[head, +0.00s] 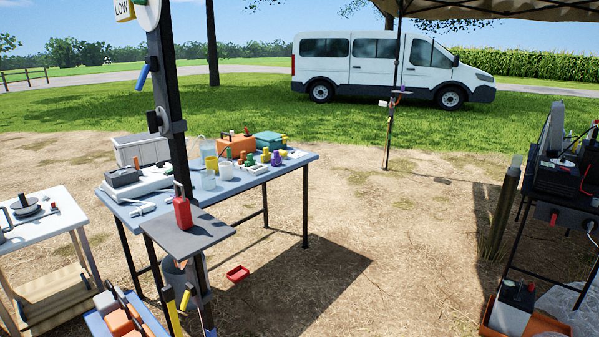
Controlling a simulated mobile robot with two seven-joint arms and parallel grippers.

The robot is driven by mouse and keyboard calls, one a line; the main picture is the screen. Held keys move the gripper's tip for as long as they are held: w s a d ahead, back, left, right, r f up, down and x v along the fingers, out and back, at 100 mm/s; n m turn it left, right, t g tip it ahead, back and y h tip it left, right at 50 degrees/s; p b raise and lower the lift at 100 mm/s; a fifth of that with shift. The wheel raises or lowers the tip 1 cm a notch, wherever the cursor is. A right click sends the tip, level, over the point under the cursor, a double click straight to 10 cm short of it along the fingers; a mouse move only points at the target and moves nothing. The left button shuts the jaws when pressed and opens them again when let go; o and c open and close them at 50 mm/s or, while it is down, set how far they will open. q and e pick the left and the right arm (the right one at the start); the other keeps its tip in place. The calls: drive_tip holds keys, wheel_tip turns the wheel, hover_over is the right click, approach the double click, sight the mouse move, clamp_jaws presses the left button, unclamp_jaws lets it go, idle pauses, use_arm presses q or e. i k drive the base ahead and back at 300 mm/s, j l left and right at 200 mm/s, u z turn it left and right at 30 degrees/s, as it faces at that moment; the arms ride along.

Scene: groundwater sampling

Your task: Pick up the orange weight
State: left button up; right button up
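Salmon-orange blocks (118,322) with dark and grey parts sit on a blue surface at the bottom left; one of them may be the orange weight, but I cannot tell for sure. An orange case (236,146) stands at the back of the long blue-grey table, among smaller coloured items. Neither of my grippers shows in the head view.
A dark post with a small grey shelf (205,232) stands in front of the long table (290,163); a red bottle-like object (183,213) is on the shelf. A dark rack (565,190) stands right. Central ground is mostly clear.

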sight(119, 323)
drive_tip(key=u, duration=1.25)
drive_tip(key=z, duration=1)
drive_tip(key=i+j+z, duration=0.15)
drive_tip(key=j+z, duration=0.2)
drive_tip(key=i+j+z, duration=0.1)
drive_tip(key=j+z, duration=0.65)
drive_tip(key=j, duration=0.35)
drive_tip(key=j+z, duration=0.35)
drive_tip(key=j, duration=1.2)
drive_tip(key=k, duration=0.05)
